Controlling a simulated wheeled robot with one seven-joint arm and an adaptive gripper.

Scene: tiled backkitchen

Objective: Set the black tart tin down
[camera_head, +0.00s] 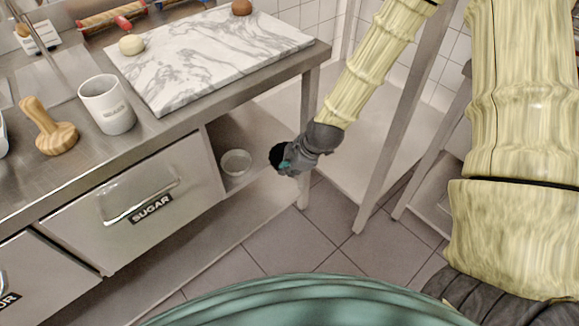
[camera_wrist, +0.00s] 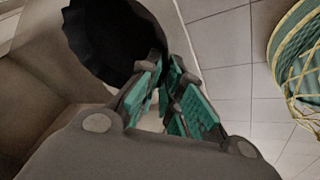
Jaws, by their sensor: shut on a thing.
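The black tart tin (camera_head: 276,156) is a small dark shape at the end of my arm in the head view, partly hidden by my gripper. In the wrist view the tin (camera_wrist: 110,38) is large at upper left, with a fluted edge, and looks tilted. My gripper (camera_head: 287,166) is shut on the tin's rim; its teal finger pads (camera_wrist: 166,70) meet at the near edge of the tin. The tin is held in the air in front of the opening under the counter, to the right of a small pale bowl (camera_head: 236,163).
A counter leg (camera_head: 308,140) stands close to my gripper. On the counter are a marble board (camera_head: 205,60), a white mug (camera_head: 107,104) and a wooden press (camera_head: 50,130).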

